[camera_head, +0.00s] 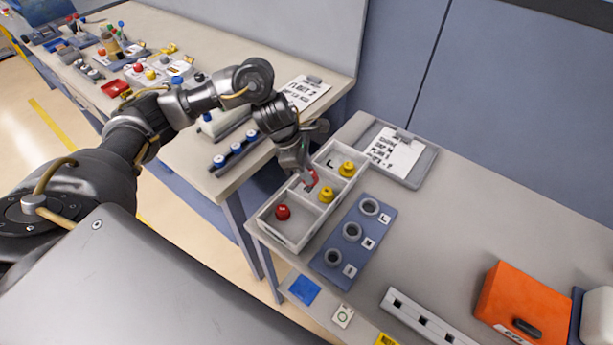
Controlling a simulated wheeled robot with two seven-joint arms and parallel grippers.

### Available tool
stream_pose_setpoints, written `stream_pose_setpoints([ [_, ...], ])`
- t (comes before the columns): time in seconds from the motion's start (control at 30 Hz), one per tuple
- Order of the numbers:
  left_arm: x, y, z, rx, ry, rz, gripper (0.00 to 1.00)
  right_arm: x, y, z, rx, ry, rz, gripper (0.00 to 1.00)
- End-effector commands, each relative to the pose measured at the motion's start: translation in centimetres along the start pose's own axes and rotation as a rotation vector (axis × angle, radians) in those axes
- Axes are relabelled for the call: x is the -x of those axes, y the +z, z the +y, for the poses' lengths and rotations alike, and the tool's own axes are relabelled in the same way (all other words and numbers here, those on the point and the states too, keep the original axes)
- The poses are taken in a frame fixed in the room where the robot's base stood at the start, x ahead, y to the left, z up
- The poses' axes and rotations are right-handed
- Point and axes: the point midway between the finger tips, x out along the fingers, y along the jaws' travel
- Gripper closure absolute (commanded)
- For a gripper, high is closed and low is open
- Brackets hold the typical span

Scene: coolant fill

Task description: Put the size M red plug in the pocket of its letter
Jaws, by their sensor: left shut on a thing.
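My left gripper (309,182) reaches in from the left, over the middle of a white sectioned tray (292,242). It is shut on a red plug (314,177), which is mostly hidden by the fingers; its size cannot be read. I cannot tell whether this plug touches the tray floor. Another red plug (282,212) sits in the near pocket. One yellow plug (326,195) is in the middle pocket and another yellow plug (347,168) in the far pocket. The far pocket shows a letter L; the middle pocket's letter is hidden. My right gripper is not in view.
A blue board (331,275) with three grey rings and letter tags lies right of the tray. A clipboard (402,155) lies behind. An orange box (523,302) and a grey slotted bar (428,318) are at the right front. The table between is clear.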

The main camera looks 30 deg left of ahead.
Motion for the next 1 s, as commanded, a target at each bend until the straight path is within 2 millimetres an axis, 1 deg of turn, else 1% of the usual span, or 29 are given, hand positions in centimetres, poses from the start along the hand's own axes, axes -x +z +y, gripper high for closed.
stream_pose_setpoints([
  [0.23,-0.6,-0.5,0.5,0.001,-0.001,0.000,0.96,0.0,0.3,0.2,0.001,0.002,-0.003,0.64],
  [0.27,-0.8,-0.7,0.6,0.003,-0.002,0.001,0.96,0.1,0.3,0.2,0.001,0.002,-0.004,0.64],
  [0.4,-2.3,-1.4,0.6,0.003,-0.005,0.003,0.96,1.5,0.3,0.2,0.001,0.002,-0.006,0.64],
  [0.53,-3.4,-1.8,0.7,0.001,-0.001,0.001,0.96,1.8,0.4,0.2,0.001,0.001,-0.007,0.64],
  [0.87,-3.8,-2.0,0.7,-0.001,0.000,0.000,0.96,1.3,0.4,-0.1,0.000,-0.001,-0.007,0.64],
  [0.9,-3.8,-2.0,0.7,-0.001,0.000,0.000,0.71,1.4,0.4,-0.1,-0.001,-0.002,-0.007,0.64],
  [0.97,-3.7,-1.9,0.7,-0.001,0.000,0.001,0.64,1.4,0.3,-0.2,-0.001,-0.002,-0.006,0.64],
  [1.0,-3.7,-1.9,0.7,-0.001,0.000,0.001,0.64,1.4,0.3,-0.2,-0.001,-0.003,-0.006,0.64],
])
